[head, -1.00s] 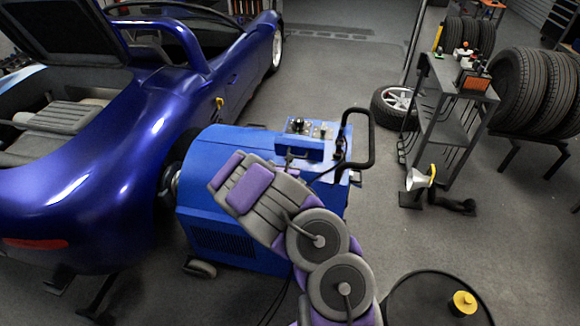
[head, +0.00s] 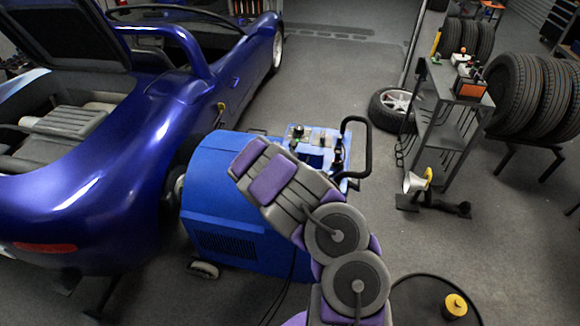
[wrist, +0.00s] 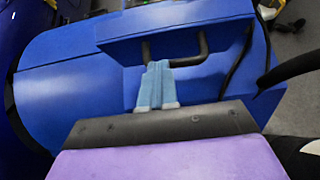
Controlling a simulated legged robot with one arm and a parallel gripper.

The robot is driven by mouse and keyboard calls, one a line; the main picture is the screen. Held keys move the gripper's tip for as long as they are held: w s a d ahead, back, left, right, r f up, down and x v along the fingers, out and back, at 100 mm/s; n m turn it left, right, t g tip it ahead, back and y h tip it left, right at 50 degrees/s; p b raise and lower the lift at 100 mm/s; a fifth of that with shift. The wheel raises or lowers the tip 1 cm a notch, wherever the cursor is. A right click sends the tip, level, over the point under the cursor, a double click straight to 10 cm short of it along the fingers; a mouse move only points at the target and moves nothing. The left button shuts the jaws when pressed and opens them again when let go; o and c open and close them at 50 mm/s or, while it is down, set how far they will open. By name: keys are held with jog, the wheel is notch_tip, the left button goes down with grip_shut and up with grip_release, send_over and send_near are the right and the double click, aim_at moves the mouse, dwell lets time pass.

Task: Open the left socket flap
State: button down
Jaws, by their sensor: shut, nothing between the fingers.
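The blue hub dynamometer (head: 215,190) stands beside the car's rear wheel, with knobs and controls on its top panel. In the wrist view, the dynamometer (wrist: 75,70) fills most of the picture. My gripper (wrist: 158,66) is shut and empty, its pale blue fingers together in front of a dark bent bar (wrist: 190,58). The bar sits under the edge of a raised blue housing (wrist: 180,28). I cannot tell whether the fingers touch the bar. I cannot make out the left socket flap in either view. In the head view, my arm covers part of the machine's top.
A black tubular handle (head: 366,150) rises at the machine's right side, with dark cables near it. The blue car (head: 120,165) is close on the left. A metal shelf cart (head: 440,120) and tyres (head: 525,95) stand at right. Open floor lies between.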

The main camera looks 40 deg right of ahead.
jog(key=shift+d+g+y+p, duration=0.3)
jog(key=shift+p, duration=0.05)
jog(key=shift+a, duration=0.1)
jog(key=shift+s+f, duration=0.1)
jog(key=shift+s, duration=0.1)
dwell(0.9)
